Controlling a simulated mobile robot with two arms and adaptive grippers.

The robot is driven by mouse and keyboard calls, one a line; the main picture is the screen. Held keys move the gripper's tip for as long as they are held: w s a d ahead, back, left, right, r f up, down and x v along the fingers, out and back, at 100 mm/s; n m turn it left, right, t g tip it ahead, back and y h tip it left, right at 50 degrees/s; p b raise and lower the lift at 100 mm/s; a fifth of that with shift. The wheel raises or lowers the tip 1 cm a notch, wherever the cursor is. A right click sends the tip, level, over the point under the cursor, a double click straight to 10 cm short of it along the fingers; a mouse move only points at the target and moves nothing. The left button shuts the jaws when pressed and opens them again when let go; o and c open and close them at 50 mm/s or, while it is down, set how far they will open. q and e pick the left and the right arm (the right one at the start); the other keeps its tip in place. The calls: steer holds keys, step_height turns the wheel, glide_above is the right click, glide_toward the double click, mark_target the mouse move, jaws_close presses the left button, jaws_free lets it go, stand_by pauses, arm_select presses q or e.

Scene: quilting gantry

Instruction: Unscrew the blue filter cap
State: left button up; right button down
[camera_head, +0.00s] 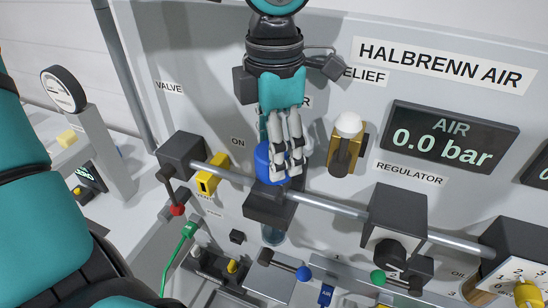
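The blue filter cap (263,163) sits on top of the dark filter block (268,206) on the pipe, in the middle of the head view. My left gripper (284,170) comes down from above, and its pale fingers lie over the front and right side of the cap. The fingers hide much of the cap. Whether they press on it or only stand around it cannot be told. A clear bowl (272,236) hangs below the block. My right gripper is not in view.
A brass relief valve (346,148) with a white top stands close to the right of the fingers. A yellow valve part (212,175) is to the left on the pipe (335,206). A regulator block (396,222) sits right. The display (443,137) reads 0.0 bar.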

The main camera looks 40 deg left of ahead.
arm_select(q)
steer(key=c, duration=0.9)
steer(key=shift+f+n+b, duration=0.15)
steer(key=shift+n+b, duration=0.35)
steer(key=shift+b, duration=0.1)
steer(key=shift+s+d+n+b, duration=0.2)
steer(key=shift+n+b, duration=0.3)
steer(key=shift+n, duration=0.2)
jaws_close()
steer(key=shift+s+a+r+n+b, duration=0.25)
steer(key=shift+s+n+b, duration=0.05)
steer(key=shift+n, duration=0.2)
steer(key=shift+s+r, duration=0.1)
steer(key=shift+r, duration=0.05)
steer(key=shift+n, duration=0.3)
